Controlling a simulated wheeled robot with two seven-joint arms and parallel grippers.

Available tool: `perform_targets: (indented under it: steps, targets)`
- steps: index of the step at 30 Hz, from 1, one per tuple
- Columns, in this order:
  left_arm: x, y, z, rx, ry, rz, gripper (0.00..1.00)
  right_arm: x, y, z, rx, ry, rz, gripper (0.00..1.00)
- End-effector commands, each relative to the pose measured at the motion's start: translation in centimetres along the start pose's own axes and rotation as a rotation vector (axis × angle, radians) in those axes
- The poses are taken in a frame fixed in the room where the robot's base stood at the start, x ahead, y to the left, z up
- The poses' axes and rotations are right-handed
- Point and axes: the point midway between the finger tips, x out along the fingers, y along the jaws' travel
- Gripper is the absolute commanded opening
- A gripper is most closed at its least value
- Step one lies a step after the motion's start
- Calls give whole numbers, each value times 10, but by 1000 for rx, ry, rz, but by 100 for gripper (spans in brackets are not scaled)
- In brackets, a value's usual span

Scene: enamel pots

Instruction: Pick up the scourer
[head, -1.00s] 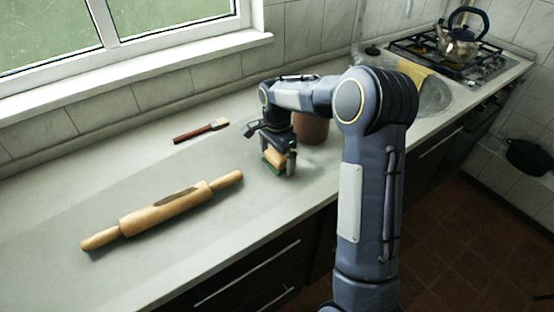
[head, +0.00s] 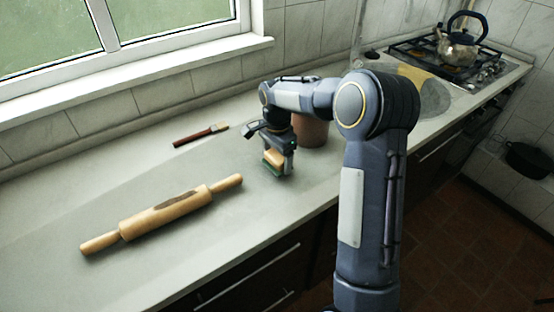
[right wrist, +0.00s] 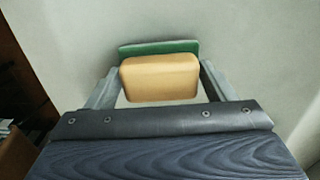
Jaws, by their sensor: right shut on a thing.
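The scourer (head: 273,158) is a small block with a yellow sponge body and a green layer. It is at my right gripper (head: 277,166), over the counter in the middle of the head view. In the right wrist view the scourer (right wrist: 160,80) sits between the two fingers of the right gripper (right wrist: 159,75), which is shut on its sides. The green layer shows along its far edge. I cannot tell whether the scourer is clear of the counter. My left gripper is not in view.
A rolling pin (head: 165,213) lies on the counter (head: 60,275) to the left. A red-handled brush (head: 200,136) lies behind it. A brown pot (head: 311,130) stands close behind my right gripper, partly hidden by my arm. A kettle (head: 459,42) is on the stove (head: 425,48).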

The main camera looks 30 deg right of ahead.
Motion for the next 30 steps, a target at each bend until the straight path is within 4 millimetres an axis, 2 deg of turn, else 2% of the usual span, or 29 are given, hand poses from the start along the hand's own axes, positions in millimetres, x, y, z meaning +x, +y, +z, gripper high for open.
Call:
perform_targets:
  steps: [4, 8, 12, 18, 21, 30]
  targets:
    - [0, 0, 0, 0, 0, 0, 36, -24, -1, 0, 0, 0, -7, 54]
    - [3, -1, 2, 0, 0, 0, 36, -49, 17, 16, -4, -1, -8, 54]
    - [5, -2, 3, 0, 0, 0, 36, -82, 39, 33, -4, 0, -9, 54]
    - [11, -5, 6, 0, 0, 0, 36, -102, 77, 64, -5, -1, -5, 54]
    - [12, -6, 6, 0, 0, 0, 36, -110, 90, 76, -4, -1, -5, 54]
    - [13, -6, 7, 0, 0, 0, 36, -120, 108, 90, -2, 0, -2, 54]
